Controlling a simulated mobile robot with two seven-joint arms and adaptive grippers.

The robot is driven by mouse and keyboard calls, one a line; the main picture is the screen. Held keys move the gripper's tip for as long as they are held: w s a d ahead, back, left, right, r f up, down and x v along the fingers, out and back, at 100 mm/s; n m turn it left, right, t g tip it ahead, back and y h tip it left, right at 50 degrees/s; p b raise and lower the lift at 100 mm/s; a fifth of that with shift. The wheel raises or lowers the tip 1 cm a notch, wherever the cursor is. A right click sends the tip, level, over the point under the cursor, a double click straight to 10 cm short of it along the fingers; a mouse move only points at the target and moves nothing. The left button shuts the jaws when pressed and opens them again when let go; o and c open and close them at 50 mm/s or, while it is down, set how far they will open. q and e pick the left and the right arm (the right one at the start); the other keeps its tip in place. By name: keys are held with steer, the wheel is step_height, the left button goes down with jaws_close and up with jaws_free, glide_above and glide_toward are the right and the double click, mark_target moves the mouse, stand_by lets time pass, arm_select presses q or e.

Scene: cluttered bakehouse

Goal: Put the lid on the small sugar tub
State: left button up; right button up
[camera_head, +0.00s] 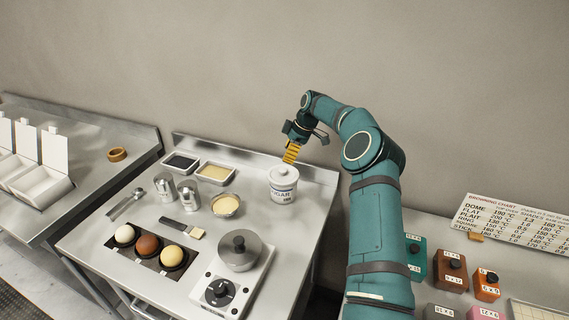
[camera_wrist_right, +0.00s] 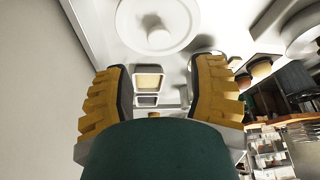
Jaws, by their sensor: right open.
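The small sugar tub (camera_head: 283,191) is white, with dark lettering, and stands upright near the back right of the steel table. A white round lid (camera_head: 284,172) with a small knob lies over its mouth; whether it is fully seated I cannot tell. The lid also shows from above at the top of the wrist view (camera_wrist_right: 180,40). My right gripper (camera_head: 289,160) is just above the lid, its yellow fingers pointing down. In the wrist view the fingers (camera_wrist_right: 161,66) are apart with nothing between them, the knob beyond their tips. My left gripper is not in view.
The steel table (camera_head: 150,210) holds two shallow trays (camera_head: 215,172), metal shakers (camera_head: 188,194), a small bowl (camera_head: 226,205), a brush (camera_head: 183,228) and a lidded grey pot (camera_head: 239,250) on a white appliance (camera_head: 213,292). Labelled blocks (camera_head: 451,270) stand on the right counter.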

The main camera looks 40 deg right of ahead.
steer(key=v, duration=0.6)
steer(key=shift+r, duration=0.15)
steer(key=shift+s, duration=0.1)
stand_by(0.3)
